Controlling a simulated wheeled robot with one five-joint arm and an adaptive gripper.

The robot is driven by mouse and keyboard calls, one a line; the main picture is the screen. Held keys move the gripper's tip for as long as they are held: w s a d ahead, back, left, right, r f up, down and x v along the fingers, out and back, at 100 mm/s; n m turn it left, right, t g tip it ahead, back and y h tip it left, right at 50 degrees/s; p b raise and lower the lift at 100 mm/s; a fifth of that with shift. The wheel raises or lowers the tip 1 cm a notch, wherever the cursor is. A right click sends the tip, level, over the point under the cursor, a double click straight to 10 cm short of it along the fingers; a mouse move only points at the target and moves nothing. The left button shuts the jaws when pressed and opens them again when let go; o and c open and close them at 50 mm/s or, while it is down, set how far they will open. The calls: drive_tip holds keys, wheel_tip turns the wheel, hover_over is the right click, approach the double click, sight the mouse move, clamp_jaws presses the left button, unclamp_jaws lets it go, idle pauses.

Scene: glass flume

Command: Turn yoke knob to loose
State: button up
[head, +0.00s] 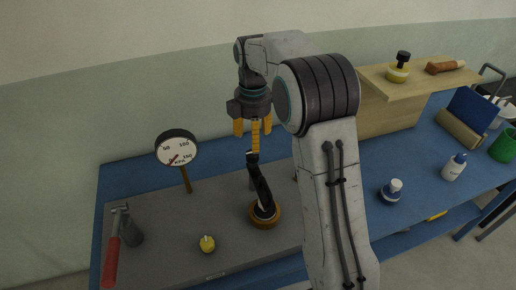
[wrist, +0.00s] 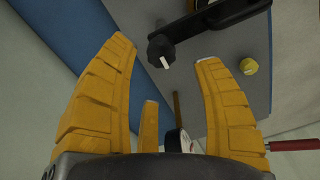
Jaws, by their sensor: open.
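A black knob with a white pointer mark, which I take to be the yoke knob (wrist: 158,50), sits at the end of a black arm (wrist: 205,20) in the wrist view. In the head view the knob (head: 251,157) is at the upper end of the tilted black arm (head: 261,187), which rises from a brass-coloured round base (head: 264,215). My gripper (head: 253,128) is open, pointing down just above the knob. In the wrist view the knob shows between the yellow fingertips, with no contact visible. No loose or tight marking is readable.
A KPA gauge (head: 177,149) on a post stands left of the arm. A yellow knob (head: 207,243) is on the grey bench top (head: 160,225). A red-handled hammer (head: 112,250) lies at left. Bottles and a wooden shelf (head: 425,85) are at right.

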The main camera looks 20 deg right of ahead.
sight(254, 154)
drive_tip(key=shift+f, duration=3.35)
drive_tip(key=shift+o, duration=0.2)
drive_tip(key=shift+s, duration=0.1)
drive_tip(key=c, duration=1.2)
